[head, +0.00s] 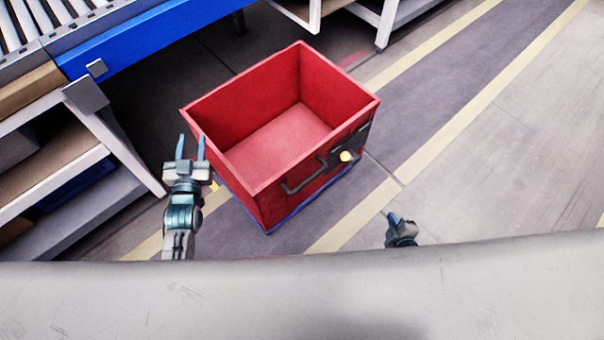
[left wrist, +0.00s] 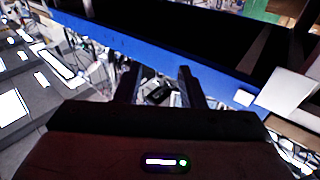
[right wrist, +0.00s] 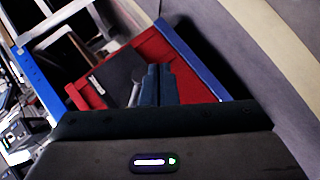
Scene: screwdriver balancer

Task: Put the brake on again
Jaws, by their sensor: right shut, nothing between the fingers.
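A red open-topped cart (head: 247,180) stands on the floor in the head view, empty inside. Its near right side carries a dark plate (head: 362,139), a yellow knob (head: 346,156) and a dark bar handle (head: 300,184). Which way any brake lever is set, I cannot tell. My left gripper (head: 190,147) is open and empty beside the cart's left corner. My right gripper (head: 391,216) is shut and empty, apart from the cart, low and right of the knob. In the right wrist view its closed fingers (right wrist: 159,72) appear in front of the cart's red side (right wrist: 190,88) and dark plate (right wrist: 112,78).
A blue-edged roller conveyor (head: 150,38) runs across the upper left. A white shelf rack (head: 125,150) stands left of my left gripper. A pale surface (head: 300,300) fills the bottom of the head view. The striped floor right of the cart is clear.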

